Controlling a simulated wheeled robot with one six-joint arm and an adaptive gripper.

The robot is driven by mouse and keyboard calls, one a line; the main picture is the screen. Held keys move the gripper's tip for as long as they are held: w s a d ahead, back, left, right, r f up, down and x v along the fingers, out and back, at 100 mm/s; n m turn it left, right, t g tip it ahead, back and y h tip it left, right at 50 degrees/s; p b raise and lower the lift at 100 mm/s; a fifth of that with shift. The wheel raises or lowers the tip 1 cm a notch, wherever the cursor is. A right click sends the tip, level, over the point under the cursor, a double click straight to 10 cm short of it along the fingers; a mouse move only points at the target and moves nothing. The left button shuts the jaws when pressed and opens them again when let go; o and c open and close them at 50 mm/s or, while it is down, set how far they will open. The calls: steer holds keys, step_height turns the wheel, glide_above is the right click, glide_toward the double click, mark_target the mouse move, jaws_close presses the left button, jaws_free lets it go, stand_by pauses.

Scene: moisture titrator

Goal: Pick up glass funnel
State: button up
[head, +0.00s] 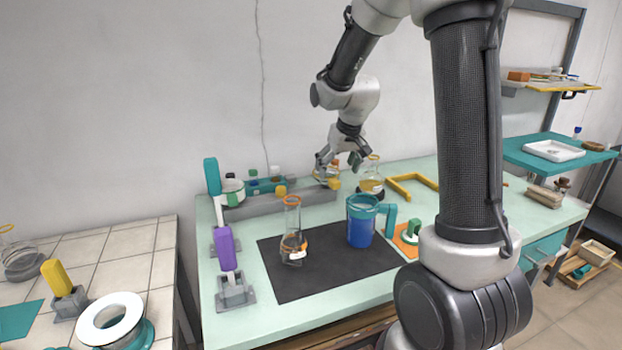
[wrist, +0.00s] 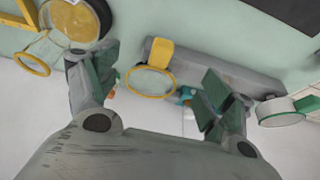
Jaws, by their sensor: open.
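The glass funnel is a clear piece with a yellow rim (wrist: 152,83), seen in the wrist view in front of the grey rack. In the head view it appears as a yellow-rimmed glass shape (head: 322,173) at the back of the bench, partly hidden by my gripper. My gripper (head: 340,162) points down there, above the rack's right end. In the wrist view my gripper (wrist: 153,88) is open, with one finger on each side of the funnel's rim. I see no finger touching the funnel, and its lower part is hidden.
A flask with yellow liquid (head: 371,180) stands close to the right of my gripper. The grey rack (head: 290,202) holds bottles and a white cup (head: 232,191). A blue jug (head: 360,228) and an orange-necked flask (head: 292,240) stand on the black mat (head: 330,275). A yellow frame (head: 410,183) lies further right.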

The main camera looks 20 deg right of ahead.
mark_target(334, 179)
steer(key=x, duration=0.7)
steer(key=shift+f, duration=0.15)
jaws_close()
